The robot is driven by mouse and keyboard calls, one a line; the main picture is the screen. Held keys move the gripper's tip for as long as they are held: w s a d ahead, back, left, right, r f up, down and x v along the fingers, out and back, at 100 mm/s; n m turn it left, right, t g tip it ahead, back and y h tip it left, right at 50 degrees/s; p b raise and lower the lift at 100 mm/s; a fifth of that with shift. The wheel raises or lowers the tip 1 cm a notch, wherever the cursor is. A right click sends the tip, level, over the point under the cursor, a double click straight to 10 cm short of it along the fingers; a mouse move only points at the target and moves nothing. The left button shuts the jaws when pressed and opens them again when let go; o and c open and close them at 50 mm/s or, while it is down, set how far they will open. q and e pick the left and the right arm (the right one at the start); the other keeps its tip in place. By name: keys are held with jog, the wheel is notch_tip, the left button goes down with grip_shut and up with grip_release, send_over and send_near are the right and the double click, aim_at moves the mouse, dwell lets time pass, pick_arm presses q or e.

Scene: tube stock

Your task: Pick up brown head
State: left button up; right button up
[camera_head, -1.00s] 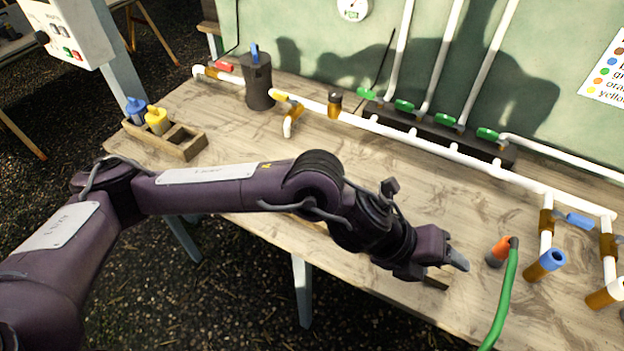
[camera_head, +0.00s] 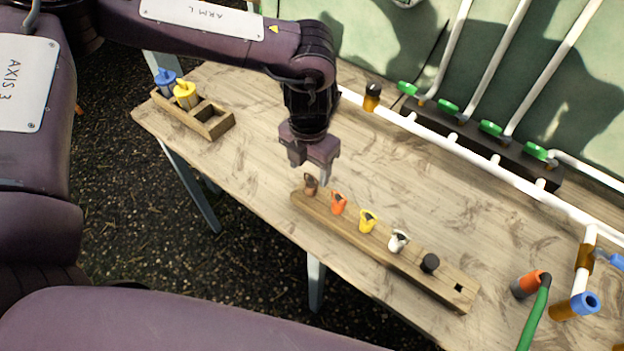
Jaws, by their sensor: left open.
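The brown head (camera_head: 311,184) stands in the far left end of a long wooden rack (camera_head: 375,250) near the table's front edge. An orange head (camera_head: 339,203), a yellow head (camera_head: 367,221), a white head (camera_head: 398,241) and a black head (camera_head: 430,263) follow it along the rack. My left gripper (camera_head: 313,168) points down, open and empty, just above and behind the brown head in the picture. I cannot tell how much height lies between them. My right gripper is not in view.
A wooden box (camera_head: 216,125) with a blue bottle (camera_head: 166,82) and a yellow bottle (camera_head: 186,95) stands at the left. White pipes with green valves (camera_head: 448,107) run along the back. An orange connector (camera_head: 530,284) with a green hose is at the right. The middle tabletop is clear.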

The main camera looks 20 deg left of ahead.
aim_at(311, 184)
pick_arm(q)
jog(key=shift+s+d+f+p, duration=0.1)
jog(key=shift+s+f+p, duration=0.15)
jog(key=shift+f, duration=0.35)
jog(key=shift+s+d+f+p, duration=0.15)
jog(key=shift+f+p, duration=0.2)
jog(key=shift+f, duration=0.2)
jog(key=shift+w+f, duration=0.2)
jog(key=shift+f, duration=0.35)
jog(key=shift+w+f, duration=0.15)
jog(key=shift+f, duration=0.45)
jog(key=shift+s, duration=0.1)
jog(key=c, duration=1)
jog(key=shift+c, duration=0.2)
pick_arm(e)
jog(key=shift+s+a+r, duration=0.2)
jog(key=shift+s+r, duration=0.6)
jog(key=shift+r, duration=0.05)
pick_arm(q)
jog(key=shift+r, duration=0.2)
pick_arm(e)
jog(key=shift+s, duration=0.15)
